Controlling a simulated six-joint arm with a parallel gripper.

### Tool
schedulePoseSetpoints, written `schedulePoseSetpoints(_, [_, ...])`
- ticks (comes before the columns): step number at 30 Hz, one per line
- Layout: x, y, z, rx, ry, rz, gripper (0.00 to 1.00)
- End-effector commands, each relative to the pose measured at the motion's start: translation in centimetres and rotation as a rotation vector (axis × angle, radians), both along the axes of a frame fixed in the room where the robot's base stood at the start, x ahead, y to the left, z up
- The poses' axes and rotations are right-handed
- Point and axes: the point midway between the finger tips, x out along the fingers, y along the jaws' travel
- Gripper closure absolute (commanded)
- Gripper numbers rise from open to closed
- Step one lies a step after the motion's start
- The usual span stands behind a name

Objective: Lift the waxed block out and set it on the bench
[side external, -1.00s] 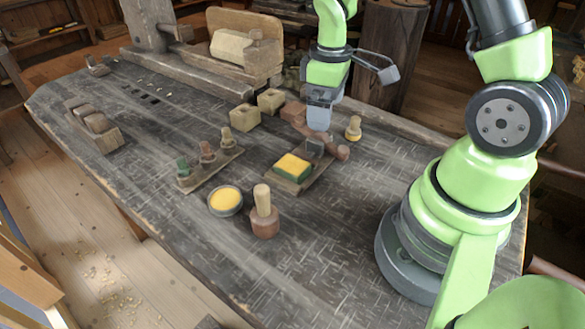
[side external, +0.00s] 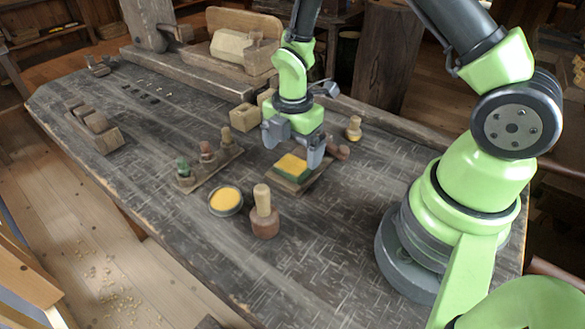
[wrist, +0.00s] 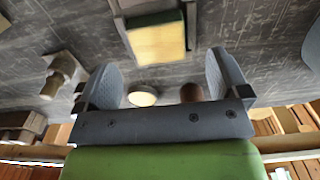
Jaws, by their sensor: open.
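Part of the board's back end is hidden behind my gripper.
A round dish of yellow stuff (side external: 225,200) and a wooden mallet (side external: 264,216) stand in front of the block. Several spools stand on a rack (side external: 212,166) to the left. A wooden peg (side external: 354,128) stands at the right. Pale wooden blocks (side external: 244,116) lie behind.

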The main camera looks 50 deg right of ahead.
Motion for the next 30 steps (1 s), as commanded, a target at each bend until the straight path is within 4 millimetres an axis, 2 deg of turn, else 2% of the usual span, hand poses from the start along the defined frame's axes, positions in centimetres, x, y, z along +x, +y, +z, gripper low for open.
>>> schedulePoseSetpoints(3, [0.1, -0.2, -1.9, 0.001, 0.006, -0.002, 0.06])
schedulePoseSetpoints(9, [0.1, -0.2, -4.1, -0.001, 0.003, -0.002, 0.06])
schedulePoseSetpoints(17, [0.2, -0.2, -4.3, -0.002, 0.000, -0.002, 0.06])
schedulePoseSetpoints(24, [0.2, -0.2, -4.3, -0.002, 0.000, -0.002, 0.59])
schedulePoseSetpoints(30, [0.2, -0.2, -4.2, -0.002, 0.000, -0.002, 0.60])
